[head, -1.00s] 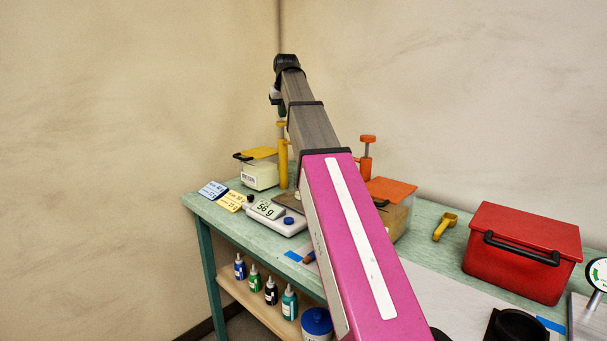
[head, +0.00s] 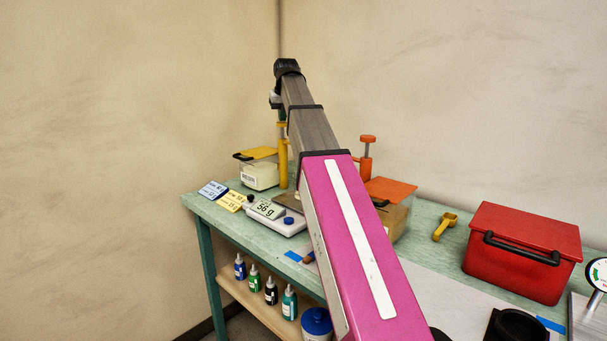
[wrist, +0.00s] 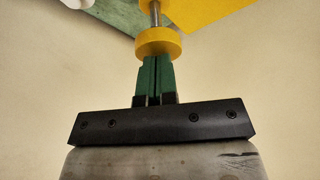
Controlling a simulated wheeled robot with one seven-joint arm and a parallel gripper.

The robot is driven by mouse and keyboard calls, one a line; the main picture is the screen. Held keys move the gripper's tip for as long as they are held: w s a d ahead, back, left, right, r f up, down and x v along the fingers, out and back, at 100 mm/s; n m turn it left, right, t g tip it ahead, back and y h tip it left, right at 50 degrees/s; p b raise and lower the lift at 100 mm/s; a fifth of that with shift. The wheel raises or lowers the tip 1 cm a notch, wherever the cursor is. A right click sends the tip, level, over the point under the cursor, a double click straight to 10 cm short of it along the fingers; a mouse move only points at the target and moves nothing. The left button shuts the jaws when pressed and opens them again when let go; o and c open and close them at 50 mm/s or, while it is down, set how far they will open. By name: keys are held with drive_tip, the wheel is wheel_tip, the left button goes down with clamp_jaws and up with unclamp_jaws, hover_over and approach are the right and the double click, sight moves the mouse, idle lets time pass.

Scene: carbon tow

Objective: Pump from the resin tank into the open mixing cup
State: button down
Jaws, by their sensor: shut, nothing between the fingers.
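A cream tank (head: 259,175) with a yellow lid stands at the back left of the bench, with a yellow pump (head: 283,160) beside it. An orange-lidded tank (head: 392,207) with an orange pump (head: 367,150) stands to the right, partly behind my arm. I cannot read which tank holds resin. My gripper (head: 281,117) is over the yellow pump, fingers down. In the wrist view my gripper (wrist: 156,62) is shut and empty, its green fingertips at the yellow pump knob (wrist: 158,42); they look to be touching it. I cannot make out the mixing cup; my arm covers part of the scale.
A scale (head: 276,218) showing about 56 g sits at the front left, beside blue and yellow cards (head: 213,189). A red box (head: 522,250) and yellow scoop (head: 444,227) are to the right. Several bottles (head: 271,291) stand on the lower shelf.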

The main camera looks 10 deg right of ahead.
drive_tip(key=shift+f, duration=1.25)
idle(1.0)
drive_tip(key=shift+r, duration=2)
drive_tip(key=shift+f, duration=0.15)
drive_tip(key=shift+f, duration=1.5)
idle(0.7)
drive_tip(key=shift+r, duration=1.65)
